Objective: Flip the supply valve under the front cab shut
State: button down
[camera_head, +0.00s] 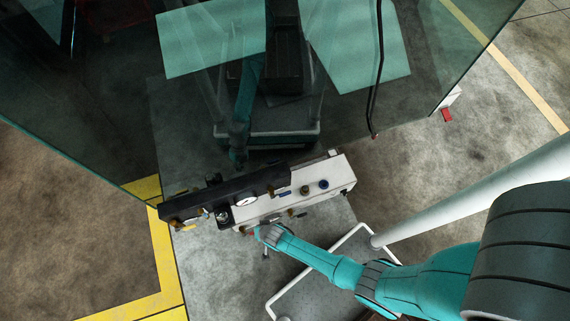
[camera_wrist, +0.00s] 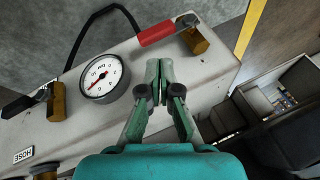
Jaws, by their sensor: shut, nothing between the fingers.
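A valve with a red lever (camera_wrist: 157,33) and a brass body (camera_wrist: 195,40) sits at the edge of a pale box (camera_wrist: 70,128) in the wrist view. The lever points left from the body, roughly along the box edge. No label marking it as the supply valve is readable. My gripper (camera_wrist: 159,66) is shut and empty over the box, its tips a little below the lever in the picture, with a gap showing between them. In the head view my gripper (camera_head: 262,232) is at the near side of the pale box (camera_head: 327,181); its tips are hard to make out there.
A round gauge (camera_wrist: 102,78) stands left of my fingers. A black hose (camera_wrist: 88,25) arches behind. Glass cab panels (camera_head: 75,120) rise above; a white-framed platform (camera_head: 335,272) lies below my arm.

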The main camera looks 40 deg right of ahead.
jog(key=s+d+r, duration=0.4)
jog(key=s+d, duration=0.2)
jog(key=shift+d+r, duration=0.25)
jog(key=shift+r, duration=0.05)
dwell(0.6)
